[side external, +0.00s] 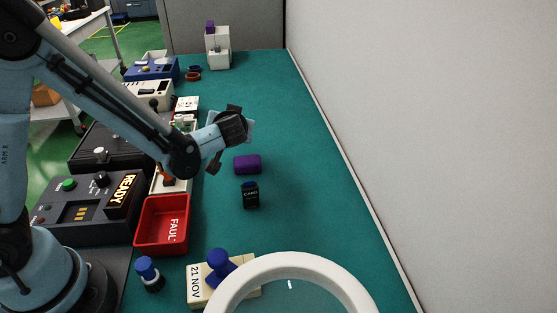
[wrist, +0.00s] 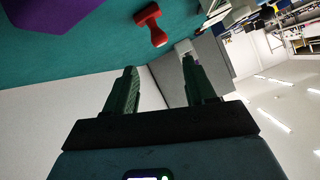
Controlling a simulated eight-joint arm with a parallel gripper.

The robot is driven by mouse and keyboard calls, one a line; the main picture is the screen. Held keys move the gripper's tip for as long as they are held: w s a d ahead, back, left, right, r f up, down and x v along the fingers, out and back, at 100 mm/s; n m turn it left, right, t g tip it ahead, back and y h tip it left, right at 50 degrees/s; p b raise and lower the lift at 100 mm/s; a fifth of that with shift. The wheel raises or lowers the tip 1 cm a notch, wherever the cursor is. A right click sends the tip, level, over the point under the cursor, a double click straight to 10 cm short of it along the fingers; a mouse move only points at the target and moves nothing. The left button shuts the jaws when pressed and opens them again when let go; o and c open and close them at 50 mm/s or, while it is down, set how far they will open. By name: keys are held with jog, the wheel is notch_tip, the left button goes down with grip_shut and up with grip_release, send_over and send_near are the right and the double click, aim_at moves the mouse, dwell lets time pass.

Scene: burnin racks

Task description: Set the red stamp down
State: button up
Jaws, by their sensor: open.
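The red stamp (wrist: 152,25) shows in the wrist view against the teal work surface, beyond my fingertips and clear of them. I cannot tell whether it stands or lies there. My gripper (side external: 236,130) is above the surface near the middle of the bench. In the wrist view its two dark fingers (wrist: 159,66) are apart with nothing between them.
Clear teal surface (side external: 310,190) lies rightward, up to the wall (side external: 430,130).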

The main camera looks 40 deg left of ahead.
jog(key=s+d+r+m+h, duration=0.1)
jog(key=s+m+h, duration=0.1)
jog(key=s, duration=0.3)
jog(key=s+d+r+m+h, duration=0.2)
jog(key=s+h, duration=0.2)
jog(key=s, duration=0.2)
jog(key=s+d+r+m+g+h, duration=0.1)
jog(key=s+r+h, duration=0.1)
jog(key=s, duration=0.3)
jog(key=shift+s+d+r+m+h, duration=0.3)
jog(key=shift+s+m+h, duration=0.1)
jog(key=shift+h, duration=0.2)
